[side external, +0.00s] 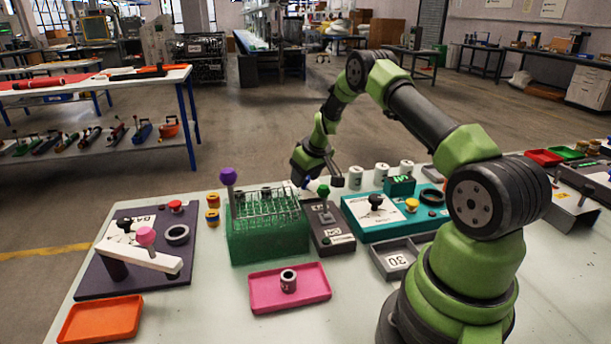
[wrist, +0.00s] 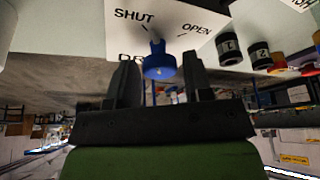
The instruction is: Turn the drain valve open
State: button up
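In the wrist view a blue valve knob (wrist: 159,66) stands out from a white plate (wrist: 110,48) lettered SHUT and OPEN. A third label below starts with "DR" and is partly hidden by my gripper. The narrow end of the knob points up, nearer the SHUT lettering than OPEN. My gripper (wrist: 159,72) is open, with one dark finger on each side of the knob and gaps visible between. In the side external view my gripper (side external: 322,172) is low behind the green tube rack; the valve is largely hidden there.
Numbered dark-and-white tubes (wrist: 229,48) stand right of the plate. In the side external view, a green-knobbed lever box (side external: 328,228) is close to my gripper. The green rack (side external: 268,238), teal panel (side external: 358,222) and pink tray (side external: 262,292) are nearby.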

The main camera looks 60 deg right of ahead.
jog(key=shift+o, duration=0.7)
jog(key=v, duration=1)
jog(key=w+f+n, duration=0.1)
jog(key=f, duration=0.2)
jog(key=w+f+n+y, duration=0.1)
jog(key=f+n, duration=0.1)
jog(key=f, duration=0.1)
jog(key=w+d+f+n, duration=0.1)
jog(key=f, duration=0.2)
jog(key=shift+w+d+f+y, duration=0.1)
jog(key=shift+w+f+y, duration=0.05)
jog(key=shift+w+y, duration=0.2)
